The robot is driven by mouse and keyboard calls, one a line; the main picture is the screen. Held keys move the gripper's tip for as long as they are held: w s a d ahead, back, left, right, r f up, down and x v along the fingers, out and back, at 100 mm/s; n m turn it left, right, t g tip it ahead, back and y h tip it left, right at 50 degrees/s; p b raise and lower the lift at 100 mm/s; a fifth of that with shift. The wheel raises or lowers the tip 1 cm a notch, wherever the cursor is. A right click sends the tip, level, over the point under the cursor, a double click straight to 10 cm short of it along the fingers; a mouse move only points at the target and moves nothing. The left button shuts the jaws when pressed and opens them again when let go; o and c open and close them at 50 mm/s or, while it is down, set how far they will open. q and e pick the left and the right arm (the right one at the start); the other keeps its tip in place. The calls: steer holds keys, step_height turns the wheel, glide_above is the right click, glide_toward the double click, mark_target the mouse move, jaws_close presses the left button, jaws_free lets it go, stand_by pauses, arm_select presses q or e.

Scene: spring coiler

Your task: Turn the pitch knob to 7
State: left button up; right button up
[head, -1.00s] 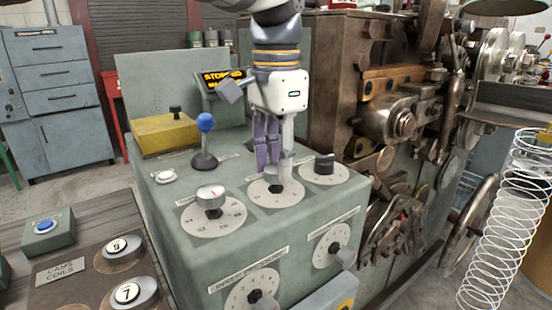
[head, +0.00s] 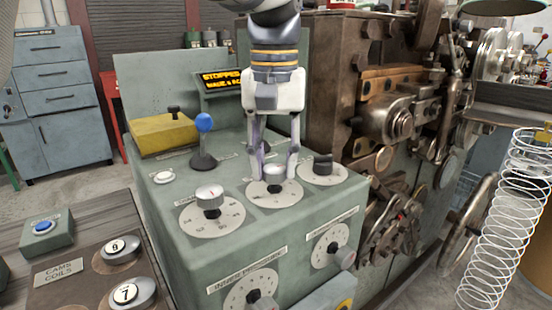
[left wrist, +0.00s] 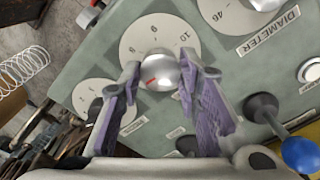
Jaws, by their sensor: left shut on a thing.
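My left gripper (head: 273,172) points straight down on the middle knob of the green console's top. In the left wrist view its fingers (left wrist: 160,74) are on either side of this round silver knob (left wrist: 161,70) and shut on it. The knob has a red mark pointing left and slightly down in that view. Its pale dial (head: 285,193) shows numbers such as 6 and 10 in the left wrist view (left wrist: 135,42). The fingers hide part of the dial and I cannot read its label. The right gripper is not in view.
The diameter knob (head: 209,195) stands left of the held knob and a dark knob (head: 323,162) stands right of it. A blue-topped lever (head: 204,140) rises behind. A lit display (head: 221,79) reads STOPPED. The coiling machine (head: 390,120) is to the right.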

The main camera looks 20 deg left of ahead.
mark_target(274, 168)
arm_select(q)
steer(key=shift+n, duration=0.8)
steer(key=o, duration=1.1)
steer(key=shift+o, duration=0.2)
steer(key=shift+r, duration=0.1)
step_height(274, 168, up, 12)
